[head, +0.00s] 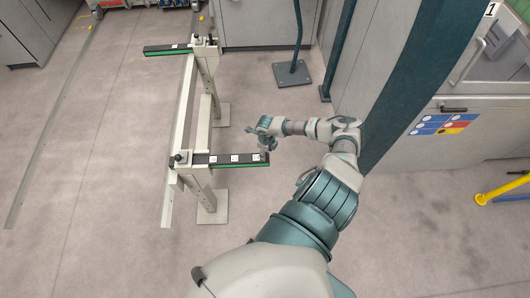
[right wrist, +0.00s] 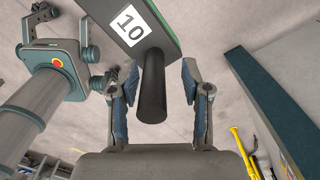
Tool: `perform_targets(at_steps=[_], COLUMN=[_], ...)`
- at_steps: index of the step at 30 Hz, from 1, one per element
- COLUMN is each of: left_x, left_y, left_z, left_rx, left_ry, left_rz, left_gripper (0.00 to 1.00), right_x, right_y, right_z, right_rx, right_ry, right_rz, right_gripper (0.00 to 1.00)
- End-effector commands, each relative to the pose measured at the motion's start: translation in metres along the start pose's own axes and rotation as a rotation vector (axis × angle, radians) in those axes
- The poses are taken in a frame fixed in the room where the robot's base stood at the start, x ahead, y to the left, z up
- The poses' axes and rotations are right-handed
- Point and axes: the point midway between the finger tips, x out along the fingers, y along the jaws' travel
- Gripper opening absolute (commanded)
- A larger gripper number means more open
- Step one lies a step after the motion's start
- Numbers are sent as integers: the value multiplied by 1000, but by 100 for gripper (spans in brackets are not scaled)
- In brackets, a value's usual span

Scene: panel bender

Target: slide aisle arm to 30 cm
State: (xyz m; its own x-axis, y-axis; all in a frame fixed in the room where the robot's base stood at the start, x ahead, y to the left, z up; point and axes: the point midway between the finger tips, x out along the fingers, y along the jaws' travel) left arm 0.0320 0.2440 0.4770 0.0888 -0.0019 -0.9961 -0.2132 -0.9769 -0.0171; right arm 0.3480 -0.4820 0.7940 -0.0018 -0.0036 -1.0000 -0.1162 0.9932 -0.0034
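Two black support arms with green edges sit on a pale rail frame (head: 187,103). The near arm (head: 240,158) carries several white labels; the far arm (head: 165,50) lies toward the back. My right gripper (head: 265,142) is at the free right end of the near arm. In the right wrist view, my right gripper (right wrist: 160,66) is open, its fingers on either side of a black cylindrical handle (right wrist: 152,95). Gaps show between handle and fingers. My left gripper is not in view.
A teal post (head: 292,72) on a foot plate stands behind the frame. A large teal column (head: 420,70) and grey machine cabinets (head: 440,140) stand to the right, with a yellow tube (head: 500,190) at the far right. The floor left of the frame is open.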

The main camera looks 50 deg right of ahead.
Motion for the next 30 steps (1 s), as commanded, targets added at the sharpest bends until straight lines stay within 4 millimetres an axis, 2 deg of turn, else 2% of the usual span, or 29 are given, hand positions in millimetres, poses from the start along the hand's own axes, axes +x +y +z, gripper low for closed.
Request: perform_targets(at_steps=[8, 11, 21, 25, 30], left_x=[0, 0, 0, 0, 0], left_y=[-2, -2, 0, 0, 0], left_z=[3, 2, 1, 0, 0], left_rx=[0, 0, 0, 0, 0], left_ry=[-3, -2, 0, 0, 0], left_rz=[0, 1, 1, 1, 1], left_gripper=[40, 40, 40, 40, 40], right_x=[-5, -19, -92, -109, -118], right_y=[2, 1, -2, -2, -2], right_z=[2, 2, 0, 0, 0], right_rx=[-1, -2, -2, -1, 0], right_ry=[-2, -3, -1, -2, -1], right_rz=[1, -1, -1, 2, 3], right_gripper=[48, 48, 48, 48, 48])
